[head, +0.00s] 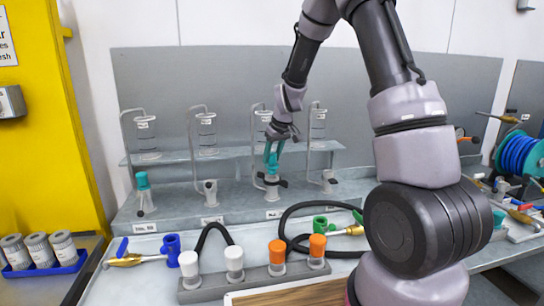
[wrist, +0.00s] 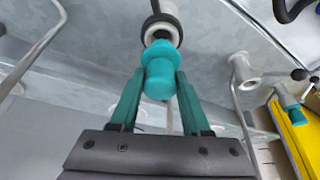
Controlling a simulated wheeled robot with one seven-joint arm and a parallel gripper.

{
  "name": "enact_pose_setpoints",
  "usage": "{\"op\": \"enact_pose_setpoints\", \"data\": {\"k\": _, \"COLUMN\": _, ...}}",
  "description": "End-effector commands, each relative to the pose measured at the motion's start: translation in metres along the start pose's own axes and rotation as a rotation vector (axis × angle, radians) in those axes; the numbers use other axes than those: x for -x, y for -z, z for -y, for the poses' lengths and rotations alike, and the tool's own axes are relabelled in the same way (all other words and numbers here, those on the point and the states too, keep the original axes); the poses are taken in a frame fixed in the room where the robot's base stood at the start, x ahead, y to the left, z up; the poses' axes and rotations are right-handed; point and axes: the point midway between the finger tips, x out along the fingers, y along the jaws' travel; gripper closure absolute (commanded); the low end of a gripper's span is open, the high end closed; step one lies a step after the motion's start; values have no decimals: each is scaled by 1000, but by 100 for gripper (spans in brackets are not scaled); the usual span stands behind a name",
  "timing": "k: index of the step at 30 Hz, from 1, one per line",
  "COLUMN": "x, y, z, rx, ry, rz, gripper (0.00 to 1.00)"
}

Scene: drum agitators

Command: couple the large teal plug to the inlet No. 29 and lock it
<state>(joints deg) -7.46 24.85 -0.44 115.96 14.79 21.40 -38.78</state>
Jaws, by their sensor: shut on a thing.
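A teal plug (head: 272,168) stands upright at the mouth of an inlet (head: 272,192), third from the left on the bench. My gripper (head: 273,156) is above it with its teal fingers shut on the plug. In the wrist view the plug (wrist: 159,84) sits between my fingertips (wrist: 160,76), in line with the pale inlet mouth and its dark ring (wrist: 162,28). I cannot tell how deeply it is seated or whether it is locked. Another teal plug (head: 142,181) is on the leftmost inlet (head: 146,203). The label numbers are too small to read.
Bare inlets (head: 210,192) and (head: 328,181) stand on either side, with bent pipes and glass vessels (head: 206,134) behind. In front are a rack of white and orange caps (head: 277,250), black hoses (head: 290,222) and a blue fitting (head: 170,246). A yellow cabinet (head: 55,120) is at left.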

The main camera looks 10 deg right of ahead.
Motion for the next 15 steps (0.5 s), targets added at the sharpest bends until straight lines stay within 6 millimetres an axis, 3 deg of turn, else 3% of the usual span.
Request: {"op": "enact_pose_setpoints", "data": {"k": 15, "x": -5, "y": -4, "z": 0, "rx": 0, "ry": 0, "rz": 1, "gripper": 100}}
